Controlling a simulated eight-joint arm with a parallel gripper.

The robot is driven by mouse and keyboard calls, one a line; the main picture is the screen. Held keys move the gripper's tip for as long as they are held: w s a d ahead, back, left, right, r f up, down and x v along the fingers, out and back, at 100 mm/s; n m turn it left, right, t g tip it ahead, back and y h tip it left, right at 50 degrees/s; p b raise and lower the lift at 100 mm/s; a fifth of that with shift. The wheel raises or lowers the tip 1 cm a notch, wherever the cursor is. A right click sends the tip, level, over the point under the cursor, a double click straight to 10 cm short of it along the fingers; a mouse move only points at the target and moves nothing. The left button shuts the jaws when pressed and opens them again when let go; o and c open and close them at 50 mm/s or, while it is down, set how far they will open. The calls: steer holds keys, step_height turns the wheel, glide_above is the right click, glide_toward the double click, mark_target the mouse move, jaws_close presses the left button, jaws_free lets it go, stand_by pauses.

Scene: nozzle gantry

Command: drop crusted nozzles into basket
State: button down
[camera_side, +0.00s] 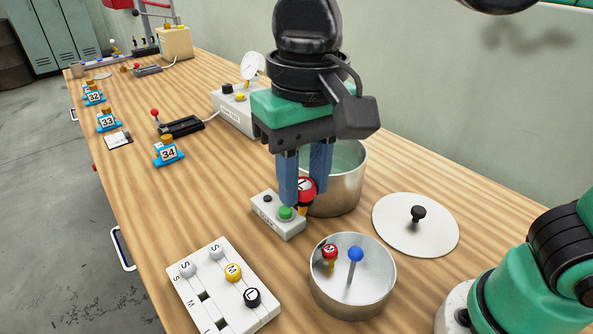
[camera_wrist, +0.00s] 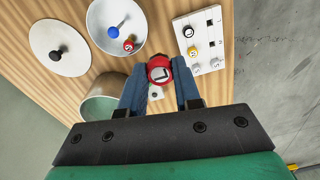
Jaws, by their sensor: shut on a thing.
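My gripper (camera_side: 302,196) is shut on a red-capped nozzle marked L (camera_side: 306,187), held above the table beside the button box. In the wrist view the same nozzle (camera_wrist: 159,71) sits between the blue fingers. A shallow round metal vessel, which looks like the basket (camera_side: 330,303), stands at front right of the gripper. A white rack (camera_side: 204,316) at front left holds grey S nozzles (camera_side: 187,269), a yellow M nozzle (camera_side: 233,272) and a black L nozzle (camera_side: 252,297). Crust is too small to tell.
A taller metal pot (camera_side: 344,195) stands just behind the gripper. A round lid with a black knob (camera_side: 418,213) lies to the right. A button box (camera_side: 277,222) is below the gripper. A gauge box (camera_side: 238,110), a lever unit (camera_side: 180,128) and numbered blue stands (camera_side: 168,154) are farther back.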

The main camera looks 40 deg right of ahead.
steer(key=s+d+f, duration=0.2)
steer(key=d+f, duration=0.1)
steer(key=f, duration=0.3)
steer(key=s+d+f, duration=0.3)
steer(key=f, duration=0.4)
steer(key=shift+d, duration=0.2)
steer(key=c, duration=0.5)
jaws_free()
steer(key=shift+c, duration=0.2)
steer(key=shift+r, duration=0.1)
step_height(320, 180, up, 5)
steer(key=shift+r, duration=0.2)
steer(key=shift+d, duration=0.1)
